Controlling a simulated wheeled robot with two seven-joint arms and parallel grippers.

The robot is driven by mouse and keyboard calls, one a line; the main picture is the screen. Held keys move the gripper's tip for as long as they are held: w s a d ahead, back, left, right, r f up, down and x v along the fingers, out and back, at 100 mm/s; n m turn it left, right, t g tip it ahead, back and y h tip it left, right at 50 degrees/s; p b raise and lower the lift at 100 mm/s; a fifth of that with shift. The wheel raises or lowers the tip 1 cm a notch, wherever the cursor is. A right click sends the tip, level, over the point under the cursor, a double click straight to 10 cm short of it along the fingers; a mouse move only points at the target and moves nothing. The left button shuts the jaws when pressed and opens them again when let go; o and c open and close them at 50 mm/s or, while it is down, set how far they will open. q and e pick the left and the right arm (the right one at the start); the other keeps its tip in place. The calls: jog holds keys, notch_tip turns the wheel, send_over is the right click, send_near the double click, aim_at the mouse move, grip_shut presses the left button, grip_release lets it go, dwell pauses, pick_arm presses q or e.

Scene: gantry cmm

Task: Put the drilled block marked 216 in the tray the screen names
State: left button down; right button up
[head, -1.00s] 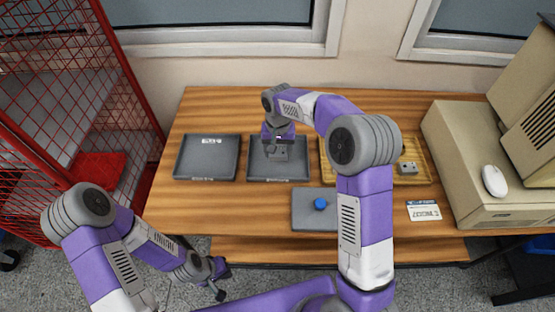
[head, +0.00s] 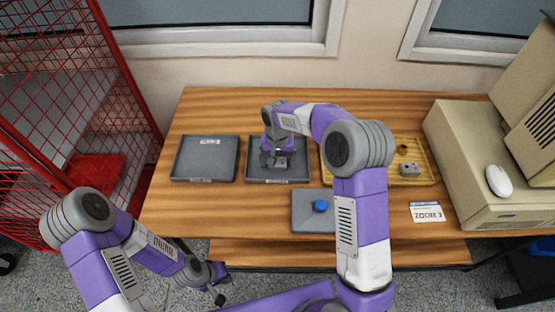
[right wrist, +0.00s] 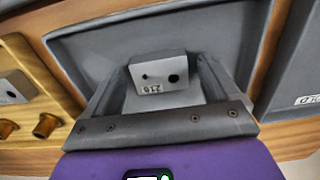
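The grey drilled block marked 216 (right wrist: 158,75) sits in the middle dark tray (head: 248,165), with two dark holes in its face; it also shows small in the head view (head: 281,163). My right gripper (head: 279,158) is low over that tray. Its fingers (right wrist: 165,72) stand either side of the block, with a gap visible on the right; it looks open. A second dark tray (head: 205,175) is to the left, empty, with a partly readable label ending "LD" in the right wrist view. My left gripper (head: 219,285) hangs below the table edge; its finger opening is unclear. The screen's face is not visible.
A wooden tray (head: 432,180) at right holds another grey block (head: 409,169) and brass parts. A grey plate (head: 305,222) bears a blue object (head: 320,205). A white card (head: 427,212) and a beige computer (head: 470,160) with a mouse (head: 498,181) are further right.

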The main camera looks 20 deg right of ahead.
aim_at(278, 163)
jog(key=shift+r, duration=0.1)
notch_tip(278, 163, up, 12)
jog(key=p, duration=0.4)
dwell(0.6)
